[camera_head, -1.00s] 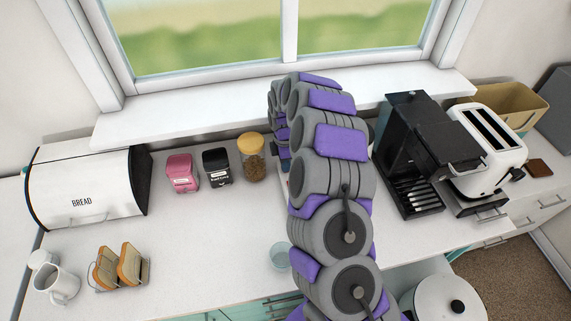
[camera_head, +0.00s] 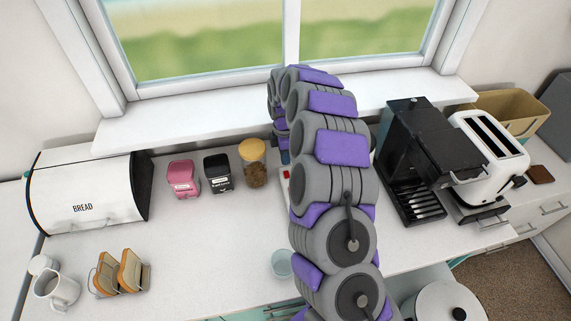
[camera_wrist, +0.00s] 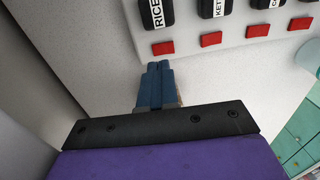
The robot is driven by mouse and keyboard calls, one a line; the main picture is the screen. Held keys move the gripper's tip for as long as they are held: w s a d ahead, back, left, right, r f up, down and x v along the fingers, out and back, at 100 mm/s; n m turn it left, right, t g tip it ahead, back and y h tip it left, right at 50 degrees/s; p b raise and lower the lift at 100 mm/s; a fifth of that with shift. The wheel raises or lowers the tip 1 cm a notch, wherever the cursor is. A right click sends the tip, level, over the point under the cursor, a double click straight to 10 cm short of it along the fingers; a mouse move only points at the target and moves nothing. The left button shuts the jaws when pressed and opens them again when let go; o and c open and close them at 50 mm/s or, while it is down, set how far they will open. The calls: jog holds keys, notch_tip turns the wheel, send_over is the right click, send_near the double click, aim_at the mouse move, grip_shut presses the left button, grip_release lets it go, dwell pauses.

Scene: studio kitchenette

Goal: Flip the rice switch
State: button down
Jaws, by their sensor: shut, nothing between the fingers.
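A white switch board (camera_wrist: 190,65) with a row of red switches lies on the counter in the wrist view. A black plug labelled RICE (camera_wrist: 157,14) sits at the left of the row. The red rice switch (camera_wrist: 163,48) is just below it in the picture. My gripper (camera_wrist: 159,66) has its blue fingers together and empty. Its tips appear just below the rice switch; I cannot tell whether they touch it. In the head view my arm hides most of the board, and a small white and red part (camera_head: 286,174) shows beside it.
Other labelled plugs, such as KET (camera_wrist: 214,8), stand to the right with their own red switches (camera_wrist: 211,39). In the head view, a jar (camera_head: 254,168) and a black canister (camera_head: 217,175) stand left of my arm. A coffee machine (camera_head: 409,140) stands right. A glass (camera_head: 281,263) is near the front edge.

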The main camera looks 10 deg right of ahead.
aim_at(286, 172)
notch_tip(286, 172, up, 12)
jog(key=w+p, duration=0.1)
jog(key=shift+r, duration=0.2)
jog(key=f+b, duration=0.1)
jog(key=s+f+b, duration=0.1)
jog(key=f+b, duration=0.1)
dwell(0.5)
jog(key=shift+s, duration=0.1)
